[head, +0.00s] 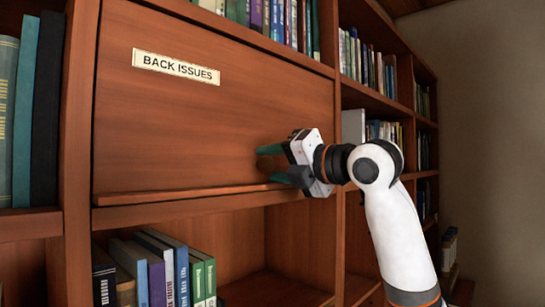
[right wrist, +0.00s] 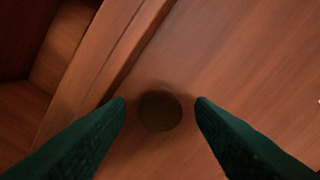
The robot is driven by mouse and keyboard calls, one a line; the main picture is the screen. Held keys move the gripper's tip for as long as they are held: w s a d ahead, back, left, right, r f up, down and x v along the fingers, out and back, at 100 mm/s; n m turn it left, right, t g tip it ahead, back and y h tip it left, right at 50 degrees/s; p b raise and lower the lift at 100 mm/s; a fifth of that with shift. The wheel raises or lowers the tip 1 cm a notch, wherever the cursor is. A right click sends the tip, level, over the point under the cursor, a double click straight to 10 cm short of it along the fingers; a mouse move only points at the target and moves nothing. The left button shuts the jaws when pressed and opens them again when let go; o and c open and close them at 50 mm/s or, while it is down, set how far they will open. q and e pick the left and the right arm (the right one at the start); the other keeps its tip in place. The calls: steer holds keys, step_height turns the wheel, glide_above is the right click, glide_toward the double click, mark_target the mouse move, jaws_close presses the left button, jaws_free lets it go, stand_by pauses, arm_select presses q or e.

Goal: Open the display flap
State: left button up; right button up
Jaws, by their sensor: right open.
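The display flap (head: 200,120) is a flat reddish-brown wooden panel in the bookcase, with a "BACK ISSUES" label (head: 176,67) at its upper left. It looks closed, lying flush in its frame. My right gripper (head: 268,164) is in front of the flap's lower right part, its green fingers open and pointing at the panel. In the right wrist view, a dark round knob (right wrist: 160,111) on the wood lies between and just beyond the two open fingertips (right wrist: 160,101). I cannot tell whether they touch the wood. The knob is hidden in the head view. My left gripper is not in view.
A narrow wooden ledge (head: 190,193) runs along below the flap. Several books (head: 160,270) stand on the shelf underneath, with free room to their right. More books stand above, at the left and on the right-hand shelves. A bare wall (head: 490,130) is at the far right.

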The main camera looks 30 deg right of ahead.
steer(key=shift+w+a, duration=0.15)
steer(key=shift+w, duration=0.25)
jaws_close()
steer(key=shift+s+r, duration=0.1)
steer(key=shift+s, duration=0.1)
